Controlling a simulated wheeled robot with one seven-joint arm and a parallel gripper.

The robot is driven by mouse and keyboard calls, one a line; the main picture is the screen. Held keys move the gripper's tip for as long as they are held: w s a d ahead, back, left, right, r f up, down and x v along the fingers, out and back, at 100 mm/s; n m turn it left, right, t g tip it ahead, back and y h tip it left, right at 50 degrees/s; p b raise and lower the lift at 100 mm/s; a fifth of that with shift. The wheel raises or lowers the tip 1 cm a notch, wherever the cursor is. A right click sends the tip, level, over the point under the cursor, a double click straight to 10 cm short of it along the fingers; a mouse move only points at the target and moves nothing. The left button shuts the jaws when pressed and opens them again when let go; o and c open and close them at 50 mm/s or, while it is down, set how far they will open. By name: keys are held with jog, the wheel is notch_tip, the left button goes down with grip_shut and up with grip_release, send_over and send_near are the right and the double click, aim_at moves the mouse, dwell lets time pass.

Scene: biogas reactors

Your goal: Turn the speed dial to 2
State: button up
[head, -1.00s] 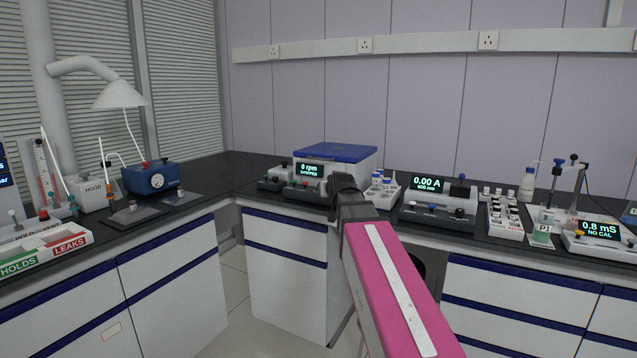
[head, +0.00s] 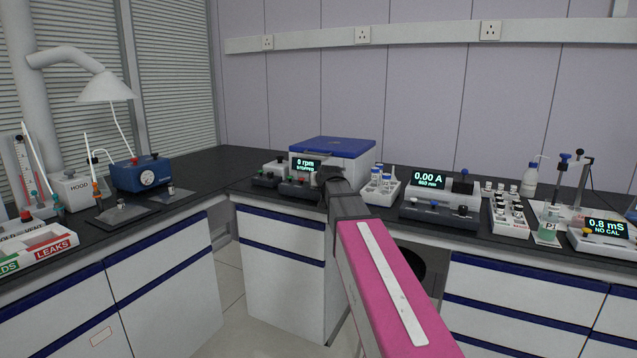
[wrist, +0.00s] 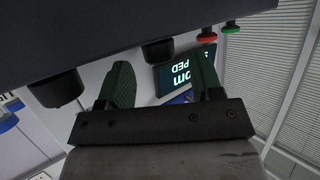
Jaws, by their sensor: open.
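The centrifuge (head: 350,153) is a white box with a blue lid and a lit display (head: 306,165) reading "0 rpm STOPPED". A low dark control box (head: 293,187) stands in front of it, partly hidden by my gripper (head: 331,178). In the wrist view, my gripper (wrist: 163,78) is open, with two dark green fingers apart and nothing held. Another black knob (wrist: 60,89) is farther left. Red (wrist: 207,36) and green (wrist: 232,27) buttons are on the right. I cannot read any dial numbers.
A tube rack (head: 380,187) stands close to the right of my gripper. Beyond it are a photometer (head: 440,205), a vial tray (head: 508,218) and a conductivity meter (head: 603,238). A blue pump (head: 141,176) is on the left bench. The bench corner between them is clear.

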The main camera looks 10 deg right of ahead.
jog(key=shift+x, duration=1.05)
jog(key=c, duration=0.9)
jog(key=shift+c, duration=0.2)
